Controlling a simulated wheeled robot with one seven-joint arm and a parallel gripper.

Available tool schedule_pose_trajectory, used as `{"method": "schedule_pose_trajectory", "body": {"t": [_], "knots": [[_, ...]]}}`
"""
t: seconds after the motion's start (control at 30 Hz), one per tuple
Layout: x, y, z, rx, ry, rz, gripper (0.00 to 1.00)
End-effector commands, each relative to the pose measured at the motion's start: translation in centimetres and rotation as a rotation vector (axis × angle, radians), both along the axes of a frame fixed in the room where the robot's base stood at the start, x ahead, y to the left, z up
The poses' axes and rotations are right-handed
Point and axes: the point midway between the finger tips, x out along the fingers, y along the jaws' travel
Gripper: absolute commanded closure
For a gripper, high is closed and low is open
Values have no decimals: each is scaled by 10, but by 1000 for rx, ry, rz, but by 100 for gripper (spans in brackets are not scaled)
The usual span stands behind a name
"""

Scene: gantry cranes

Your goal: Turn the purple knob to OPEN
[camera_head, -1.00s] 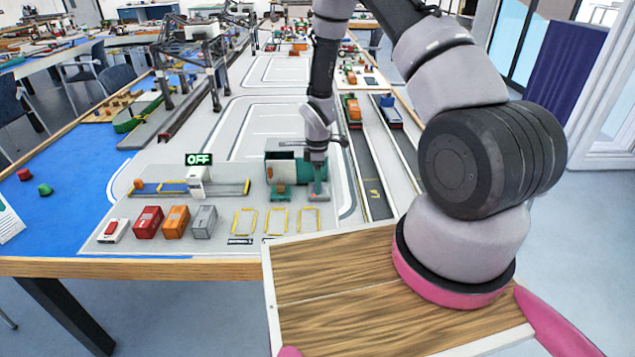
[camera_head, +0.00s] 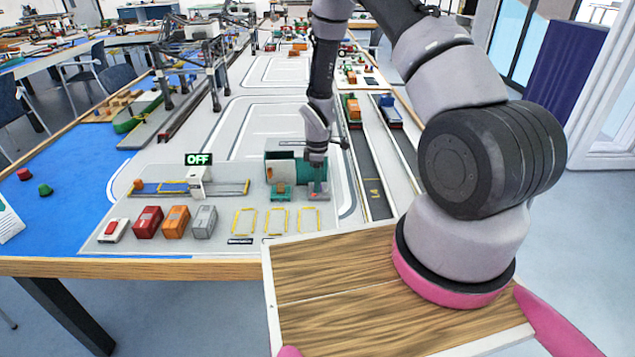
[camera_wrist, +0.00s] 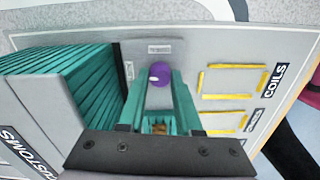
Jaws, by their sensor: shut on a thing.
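The purple knob (camera_wrist: 160,72) is round, with a pale mark on its left side, and sits on a grey plate with small labels that I cannot read. My gripper (camera_wrist: 159,90) has teal fingers on either side of the knob and is shut on it in the wrist view. In the head view my gripper (camera_head: 318,188) points down at the small pad right of the teal container (camera_head: 283,171). The knob is hidden there.
The ribbed teal container wall (camera_wrist: 77,88) stands close left of my gripper in the wrist view. Yellow outlined bays (camera_head: 277,220) lie in front.

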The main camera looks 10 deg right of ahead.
Motion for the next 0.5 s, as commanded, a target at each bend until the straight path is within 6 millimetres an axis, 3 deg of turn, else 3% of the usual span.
{"method": "schedule_pose_trajectory", "body": {"t": [0.5], "knots": [[0,0,0,0,-1,-457,100]]}}
